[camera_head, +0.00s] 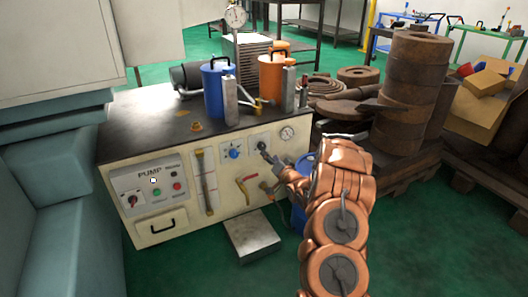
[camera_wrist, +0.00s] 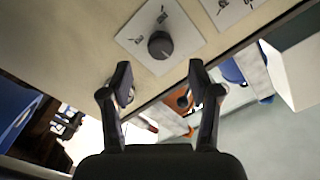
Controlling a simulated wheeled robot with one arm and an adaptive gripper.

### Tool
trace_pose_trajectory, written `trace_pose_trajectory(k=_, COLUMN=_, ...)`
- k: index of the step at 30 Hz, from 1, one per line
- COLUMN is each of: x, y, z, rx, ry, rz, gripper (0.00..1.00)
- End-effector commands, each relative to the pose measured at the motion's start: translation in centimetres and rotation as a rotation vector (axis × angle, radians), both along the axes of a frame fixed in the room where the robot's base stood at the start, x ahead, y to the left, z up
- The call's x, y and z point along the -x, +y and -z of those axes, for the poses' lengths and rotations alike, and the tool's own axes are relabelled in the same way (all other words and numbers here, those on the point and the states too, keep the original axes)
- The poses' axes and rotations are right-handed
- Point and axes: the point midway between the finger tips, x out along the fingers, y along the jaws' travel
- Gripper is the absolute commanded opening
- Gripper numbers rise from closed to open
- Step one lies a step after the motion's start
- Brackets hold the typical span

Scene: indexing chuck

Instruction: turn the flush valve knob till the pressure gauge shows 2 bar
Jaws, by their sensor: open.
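A dark round knob (camera_wrist: 160,44) sits on a white plate with small markings on the cream panel. In the wrist view it lies just beyond and between my open fingertips (camera_wrist: 160,77), with nothing held between them. In the head view my gripper (camera_head: 271,159) is in front of the panel's right part and partly hides this knob's plate (camera_head: 259,140). Its label is too small to read. A round white pressure gauge (camera_head: 287,133) is at the panel's upper right; its needle reading is too small to tell.
A blue knob (camera_head: 235,152) is left of my gripper, and a red-handled valve (camera_head: 246,188) lies below. A metal box (camera_head: 250,236) is on the floor in front. Rusty rings (camera_head: 415,75) are stacked at right.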

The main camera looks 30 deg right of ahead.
Motion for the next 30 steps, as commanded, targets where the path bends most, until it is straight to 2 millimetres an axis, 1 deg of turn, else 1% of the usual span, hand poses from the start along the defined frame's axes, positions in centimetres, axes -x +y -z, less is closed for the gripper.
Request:
trace_pose_trajectory(k=1, x=-0.8, y=0.0, z=0.2, rx=0.003, ry=-0.004, rz=-0.002, gripper=0.61)
trace_pose_trajectory(k=6, x=-3.0, y=-0.2, z=0.2, rx=0.002, ry=-0.003, rz=-0.001, gripper=0.61)
trace_pose_trajectory(k=9, x=-4.2, y=-0.3, z=0.1, rx=0.003, ry=-0.003, rz=-0.001, gripper=0.61)
trace_pose_trajectory(k=13, x=-5.2, y=-0.4, z=0.0, rx=0.002, ry=-0.003, rz=0.000, gripper=0.61)
trace_pose_trajectory(k=19, x=-5.9, y=-0.5, z=0.0, rx=0.000, ry=-0.002, rz=0.001, gripper=0.61)
trace_pose_trajectory(k=27, x=-6.0, y=-0.5, z=-0.1, rx=0.000, ry=-0.002, rz=0.001, gripper=0.61)
trace_pose_trajectory(k=29, x=-6.0, y=-0.5, z=-0.1, rx=0.000, ry=-0.002, rz=0.001, gripper=0.56)
trace_pose_trajectory(k=30, x=-6.0, y=-0.5, z=-0.1, rx=0.000, ry=-0.002, rz=0.001, gripper=0.52)
